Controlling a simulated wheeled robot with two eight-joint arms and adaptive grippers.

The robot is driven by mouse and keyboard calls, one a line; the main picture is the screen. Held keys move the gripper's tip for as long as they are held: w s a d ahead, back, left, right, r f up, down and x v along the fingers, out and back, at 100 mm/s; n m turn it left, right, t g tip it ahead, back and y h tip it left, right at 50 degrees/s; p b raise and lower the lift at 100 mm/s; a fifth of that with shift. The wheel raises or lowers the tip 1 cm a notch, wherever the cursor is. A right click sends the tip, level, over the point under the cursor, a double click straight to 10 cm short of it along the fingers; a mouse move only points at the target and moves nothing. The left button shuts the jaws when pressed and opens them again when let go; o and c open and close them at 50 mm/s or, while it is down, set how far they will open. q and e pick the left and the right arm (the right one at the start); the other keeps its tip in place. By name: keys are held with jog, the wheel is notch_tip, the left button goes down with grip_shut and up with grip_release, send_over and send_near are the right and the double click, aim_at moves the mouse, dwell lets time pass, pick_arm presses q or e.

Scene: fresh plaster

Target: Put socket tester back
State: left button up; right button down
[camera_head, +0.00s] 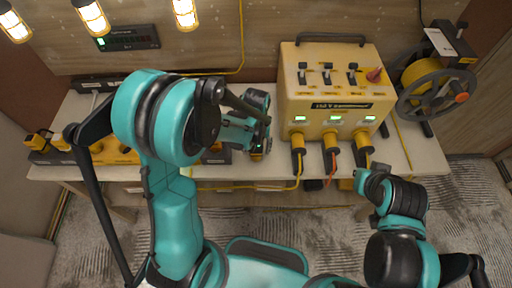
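I cannot pick out the socket tester for certain. A small dark and yellow piece (257,155) shows at the tip of my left gripper (261,146), but I cannot tell whether it is held. My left gripper points down over the bench, just left of the yellow power box (328,85). Its fingers are too small and covered to read. A dark socket strip (40,157) with yellow plugs lies along the bench's front left, partly hidden behind my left arm. My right arm is folded at the lower right, and its gripper end (364,181) is near the bench's front edge; its fingers are unclear.
The pale bench (425,150) has free room at its right end. Several yellow plugs with hanging cables sit in the power box's front. A cable reel (437,88) stands at the right. A dark display panel (128,38) and caged lamps are at the back wall.

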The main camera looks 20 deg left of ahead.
pick_arm(q)
jog(key=shift+r, duration=0.2)
notch_tip(320, 180, up, 11)
jog(key=p, duration=0.3)
jog(key=shift+s+r+p, duration=0.1)
jog(key=shift+r+p, duration=0.2)
jog(key=shift+r, duration=0.3)
jog(key=s+a+r+m+t, duration=0.3)
jog(key=s+r+t, duration=0.4)
jog(key=s, duration=0.3)
jog(key=shift+a+r, duration=0.65)
jog(key=shift+a, duration=0.2)
